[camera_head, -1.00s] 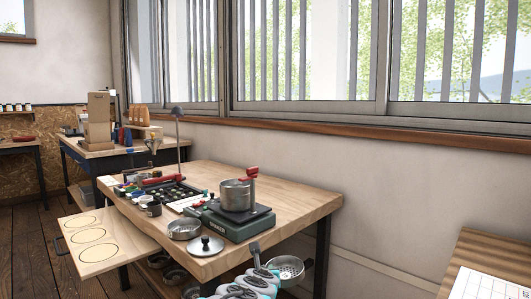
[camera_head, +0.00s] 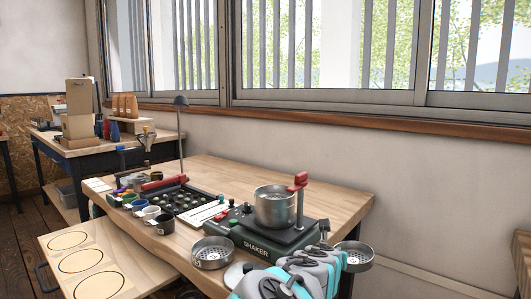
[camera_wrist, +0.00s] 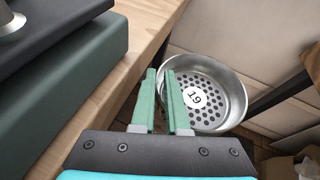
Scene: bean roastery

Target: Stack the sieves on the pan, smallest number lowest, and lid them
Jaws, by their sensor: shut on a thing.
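My gripper (camera_head: 326,240) is shut on the rim of a metal sieve (camera_head: 354,262), held out past the right end of the bench. In the wrist view the green fingers (camera_wrist: 166,88) pinch the near rim of this sieve (camera_wrist: 232,88); its perforated floor bears a white label that seems to read 19, turned round. A metal pan or stack (camera_head: 275,210) sits on the green shaker (camera_head: 255,245), beside a red-topped post. Another sieve (camera_head: 212,262) rests on the bench left of the shaker. The lid (camera_head: 235,276) lies in front, partly hidden by my arm.
A pull-out board (camera_head: 110,262) with three ringed places juts out at the left. Small coloured cups and a dark tray (camera_head: 182,200) fill the bench's left side. The red-topped post (camera_head: 300,190) rises beside the pan. The back right of the bench (camera_head: 340,198) is clear.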

